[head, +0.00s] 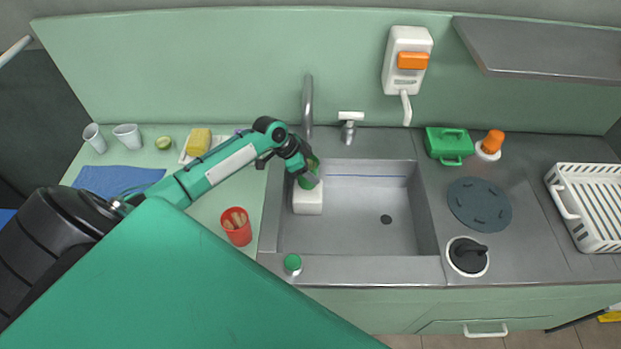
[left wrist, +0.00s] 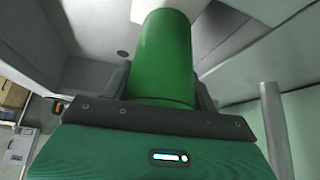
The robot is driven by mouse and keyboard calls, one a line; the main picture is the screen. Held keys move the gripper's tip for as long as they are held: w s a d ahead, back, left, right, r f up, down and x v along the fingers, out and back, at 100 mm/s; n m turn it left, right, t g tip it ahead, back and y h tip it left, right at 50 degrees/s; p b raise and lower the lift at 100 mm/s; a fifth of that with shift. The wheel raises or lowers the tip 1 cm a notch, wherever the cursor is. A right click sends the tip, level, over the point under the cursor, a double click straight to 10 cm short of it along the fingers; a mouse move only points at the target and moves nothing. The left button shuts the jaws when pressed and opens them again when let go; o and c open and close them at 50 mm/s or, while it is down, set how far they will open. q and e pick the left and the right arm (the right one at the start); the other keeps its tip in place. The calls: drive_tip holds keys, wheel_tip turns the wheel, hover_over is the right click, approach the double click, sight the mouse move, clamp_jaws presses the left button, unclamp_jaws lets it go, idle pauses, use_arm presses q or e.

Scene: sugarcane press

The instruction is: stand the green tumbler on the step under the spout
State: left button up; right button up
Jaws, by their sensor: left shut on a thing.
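The green tumbler (head: 307,182) is held in my left gripper (head: 307,172), over the left part of the sink. In the left wrist view the tumbler (left wrist: 165,60) sits between the two fingers, which are shut on it. The white step (head: 308,203) stands in the sink's left side, directly by the tumbler. The step's white surface (left wrist: 165,8) also shows beyond the tumbler's far end; I cannot tell if they touch. The grey spout (head: 308,95) rises behind the sink, just behind my gripper. My right gripper is not in view.
The sink (head: 360,225) is otherwise empty around its drain. A tap (head: 350,125) stands behind. A green box (head: 449,145) and dark round mat (head: 479,204) lie right.

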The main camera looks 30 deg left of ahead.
use_arm(q)
drive_tip(key=shift+f+b, duration=1.6)
drive_tip(key=shift+f, duration=0.2)
drive_tip(key=shift+r, duration=0.1)
drive_tip(key=o, duration=0.7)
drive_tip(key=shift+o, duration=1.4)
